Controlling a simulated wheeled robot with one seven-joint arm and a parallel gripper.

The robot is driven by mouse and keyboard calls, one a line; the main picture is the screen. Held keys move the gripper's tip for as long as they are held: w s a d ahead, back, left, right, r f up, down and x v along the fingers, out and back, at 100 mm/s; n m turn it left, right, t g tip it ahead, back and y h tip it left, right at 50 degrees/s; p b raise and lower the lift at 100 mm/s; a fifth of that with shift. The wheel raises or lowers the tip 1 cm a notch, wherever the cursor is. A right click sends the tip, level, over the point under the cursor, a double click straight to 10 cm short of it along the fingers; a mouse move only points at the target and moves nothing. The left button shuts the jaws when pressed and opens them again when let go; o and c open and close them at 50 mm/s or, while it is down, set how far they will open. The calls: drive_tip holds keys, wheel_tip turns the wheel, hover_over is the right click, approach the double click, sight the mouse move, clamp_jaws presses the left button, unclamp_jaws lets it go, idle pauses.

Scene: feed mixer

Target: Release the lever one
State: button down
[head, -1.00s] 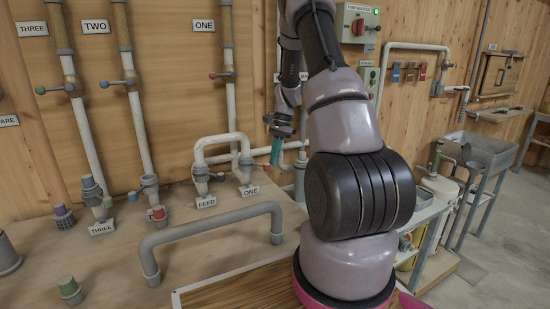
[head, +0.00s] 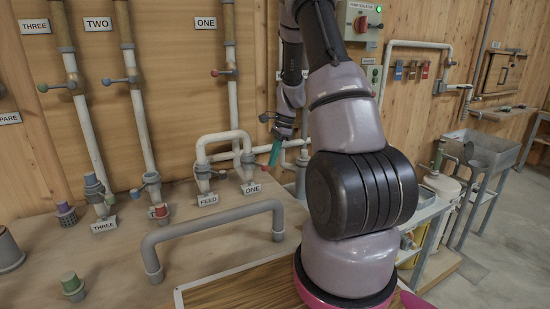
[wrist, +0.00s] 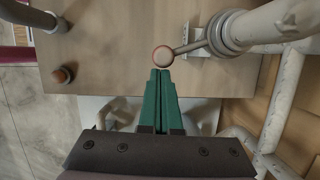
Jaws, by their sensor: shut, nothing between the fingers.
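The coupling at the bench label ONE (head: 252,189) carries a short lever (head: 264,168) with a reddish ball knob pointing right. In the wrist view the lever's round knob (wrist: 163,56) sits just beyond the fingertips, its rod running right to a grey collar (wrist: 230,32). My gripper (head: 270,163) has teal fingers, shut and empty, tips close to this knob; whether they touch it I cannot tell. On the wall, the pipe labelled ONE (head: 205,23) has another lever with a red knob (head: 215,73), pointing left.
A white U-shaped pipe (head: 222,136) joins the FEED and ONE couplings. A grey rail (head: 215,225) stands in front on the bench. Pipes TWO (head: 140,125) and THREE (head: 88,130) stand to the left. White pipes (wrist: 282,115) lie close on the right in the wrist view.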

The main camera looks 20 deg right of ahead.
drive_tip(key=s+a+m+t+h, duration=0.1)
drive_tip(key=a+m+t, duration=0.1)
drive_tip(key=a+m, duration=0.7)
drive_tip(key=shift+s+a+m+t, duration=0.3)
drive_tip(key=shift+s+m, duration=0.05)
drive_tip(key=shift+m, duration=0.05)
drive_tip(key=shift+a, duration=0.1)
idle(0.3)
